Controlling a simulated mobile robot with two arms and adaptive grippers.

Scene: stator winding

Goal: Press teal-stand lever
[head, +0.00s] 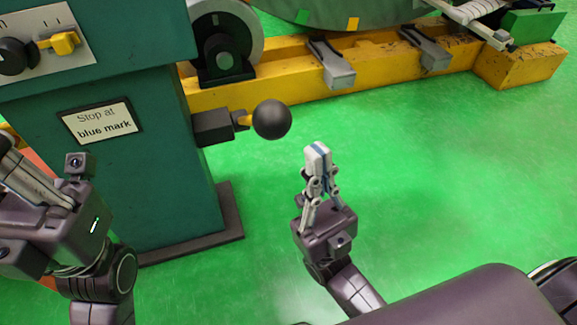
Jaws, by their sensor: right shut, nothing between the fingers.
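The teal stand (165,180) rises at the left in the head view. Its lever has a black ball knob (272,119) on a short yellow shaft (243,121), which comes out of a dark block on the stand's right side. My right gripper (317,158) is shut and empty, pointing up, below and to the right of the knob in the picture. A gap of green floor shows between them. My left gripper (50,215) is at the left edge. Its fingertips are cut off or hidden, so its opening is unclear.
A label (100,122) on the stand reads "Stop at blue mark". A panel with a black knob and a yellow switch (62,43) is above it. A yellow beam (385,80) with grey brackets runs behind. Green floor (450,170) at the right is clear.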

